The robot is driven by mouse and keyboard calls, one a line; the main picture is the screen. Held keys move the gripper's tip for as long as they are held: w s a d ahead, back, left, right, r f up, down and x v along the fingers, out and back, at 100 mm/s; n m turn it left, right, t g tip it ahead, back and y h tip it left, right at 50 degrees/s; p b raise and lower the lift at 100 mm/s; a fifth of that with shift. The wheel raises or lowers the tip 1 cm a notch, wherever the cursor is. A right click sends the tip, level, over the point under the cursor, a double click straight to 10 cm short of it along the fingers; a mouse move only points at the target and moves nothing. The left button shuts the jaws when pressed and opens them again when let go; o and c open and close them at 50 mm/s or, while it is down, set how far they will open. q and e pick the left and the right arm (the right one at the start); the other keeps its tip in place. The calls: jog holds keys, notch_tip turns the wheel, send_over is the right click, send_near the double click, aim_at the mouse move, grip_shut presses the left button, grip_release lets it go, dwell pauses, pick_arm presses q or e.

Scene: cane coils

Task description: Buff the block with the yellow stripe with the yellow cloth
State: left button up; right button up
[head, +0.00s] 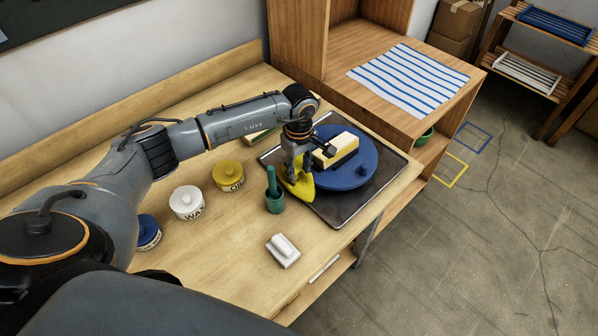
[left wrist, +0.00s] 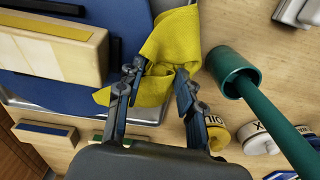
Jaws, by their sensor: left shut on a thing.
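The cream block with the yellow stripe (left wrist: 45,26) lies on a round blue turntable (head: 350,182), and it also shows in the head view (head: 337,148). A dark piece lies along the block's side. My left gripper (left wrist: 157,82) is shut on the yellow cloth (left wrist: 172,40). The cloth hangs bunched from the fingers beside the block, apart from it in the left wrist view. In the head view the cloth (head: 299,184) hangs at the turntable's left edge, and my left gripper (head: 297,160) partly hides it. My right gripper is out of view.
The turntable stands on a dark tray (head: 345,216). A green cup (head: 275,203) with a stick stands close left of the cloth. Oil (head: 229,175), wax (head: 187,202) and blue (head: 148,233) jars stand farther left. A white piece (head: 283,250) lies in front. A striped towel (head: 408,78) lies behind.

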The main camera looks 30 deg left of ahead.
pick_arm(q)
grip_shut()
dwell(0.8)
dwell(0.5)
notch_tip(320, 180, up, 12)
jog(key=p, duration=0.6)
